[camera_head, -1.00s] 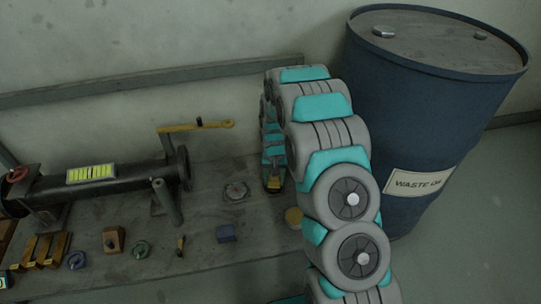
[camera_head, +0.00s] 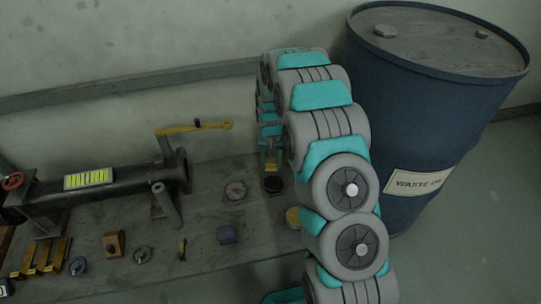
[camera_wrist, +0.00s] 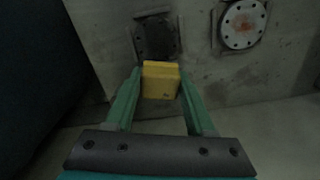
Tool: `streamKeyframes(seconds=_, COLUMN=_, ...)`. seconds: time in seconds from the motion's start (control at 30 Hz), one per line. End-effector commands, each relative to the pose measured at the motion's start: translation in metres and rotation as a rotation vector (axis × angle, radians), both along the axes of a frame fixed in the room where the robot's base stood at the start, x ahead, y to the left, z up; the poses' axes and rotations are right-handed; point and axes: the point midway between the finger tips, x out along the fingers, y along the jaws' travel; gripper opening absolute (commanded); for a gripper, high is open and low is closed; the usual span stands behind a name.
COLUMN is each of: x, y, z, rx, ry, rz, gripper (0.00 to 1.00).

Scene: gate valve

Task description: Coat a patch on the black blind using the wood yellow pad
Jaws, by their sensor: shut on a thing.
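My gripper (camera_wrist: 161,92) is shut on the yellow pad (camera_wrist: 160,80), a small block between its two green fingers. The pad also shows as a small yellow spot under the gripper in the head view (camera_head: 271,167). The black blind (camera_wrist: 156,38) is a dark disc on a square plate, just beyond the pad in the wrist view. In the head view the black blind (camera_head: 274,186) lies on the bench below the gripper. The pad looks apart from it and above it. I cannot make out any coating on the dark face.
A pale disc with a reddish centre (camera_head: 235,191) lies left of the blind. A dark pipe (camera_head: 100,190) lies left; a blue drum (camera_head: 420,120) stands right.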

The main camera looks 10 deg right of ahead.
Motion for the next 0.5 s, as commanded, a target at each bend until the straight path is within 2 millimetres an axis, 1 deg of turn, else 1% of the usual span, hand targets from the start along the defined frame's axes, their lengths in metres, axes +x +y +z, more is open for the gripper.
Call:
streamKeyframes(seconds=0.03, x=0.0, y=0.0, z=0.006, rx=0.0, ry=-0.001, rz=0.0, gripper=0.1)
streamKeyframes(seconds=0.23, x=-0.001, y=-0.001, z=0.022, rx=0.0, ry=-0.001, rz=0.0, gripper=0.1)
streamKeyframes(seconds=0.33, x=-0.002, y=-0.002, z=0.026, rx=0.0, ry=-0.001, rz=0.001, gripper=0.1)
streamKeyframes(seconds=0.5, x=-0.002, y=-0.001, z=0.026, rx=0.0, ry=-0.001, rz=0.001, gripper=0.1)
